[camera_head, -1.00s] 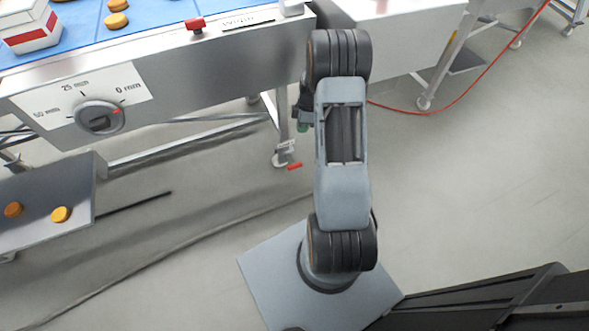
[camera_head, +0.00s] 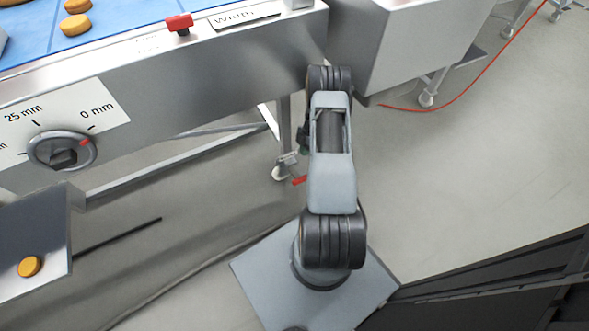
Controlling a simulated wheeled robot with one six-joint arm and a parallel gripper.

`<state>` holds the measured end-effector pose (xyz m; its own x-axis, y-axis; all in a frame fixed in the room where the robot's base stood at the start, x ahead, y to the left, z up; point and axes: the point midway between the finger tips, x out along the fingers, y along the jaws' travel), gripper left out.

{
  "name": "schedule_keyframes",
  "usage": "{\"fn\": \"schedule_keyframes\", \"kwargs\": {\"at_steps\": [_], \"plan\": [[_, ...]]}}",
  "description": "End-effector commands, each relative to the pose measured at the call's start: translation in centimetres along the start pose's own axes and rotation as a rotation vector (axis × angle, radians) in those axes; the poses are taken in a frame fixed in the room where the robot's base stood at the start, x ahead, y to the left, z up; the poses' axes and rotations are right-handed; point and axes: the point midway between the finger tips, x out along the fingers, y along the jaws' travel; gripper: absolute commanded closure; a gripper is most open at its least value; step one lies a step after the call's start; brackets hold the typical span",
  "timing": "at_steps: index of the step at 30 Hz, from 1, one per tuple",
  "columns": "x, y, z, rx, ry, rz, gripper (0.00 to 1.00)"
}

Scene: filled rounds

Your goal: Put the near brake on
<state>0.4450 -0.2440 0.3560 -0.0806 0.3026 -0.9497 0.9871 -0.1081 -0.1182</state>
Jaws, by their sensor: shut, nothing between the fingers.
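The near castor (camera_head: 279,172) stands on the floor under the end leg of the conveyor frame. Its red brake pedal (camera_head: 299,180) sticks out to the right, just left of my arm. I cannot tell from this view whether the pedal is up or down. My gripper (camera_head: 304,148) is mostly hidden behind my arm. Only a dark and greenish sliver of it shows, above the pedal in the picture and close to the table leg. It is shut and holds nothing that I can see. No contact with the pedal is visible.
The steel conveyor side (camera_head: 200,80) has a red knob (camera_head: 180,23) and a width dial (camera_head: 62,150). A tray (camera_head: 30,235) with an orange round (camera_head: 29,266) is at lower left. Another castor (camera_head: 427,99) and a red cable (camera_head: 420,110) lie beyond.

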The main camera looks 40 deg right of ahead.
Motion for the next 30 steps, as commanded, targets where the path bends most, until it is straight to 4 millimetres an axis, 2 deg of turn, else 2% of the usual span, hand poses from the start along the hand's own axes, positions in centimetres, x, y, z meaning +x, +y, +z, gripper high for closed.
{"fn": "schedule_keyframes", "kwargs": {"at_steps": [10, 14, 17, 30], "plan": [[0.2, 0.3, -0.7, -0.014, -0.002, -0.004, 1.00], [1.1, 0.2, -0.6, -0.013, -0.001, -0.005, 1.00], [2.4, 0.2, -0.6, -0.012, 0.000, -0.006, 1.00], [10.5, 0.1, -0.4, -0.010, 0.000, -0.005, 1.00]]}}
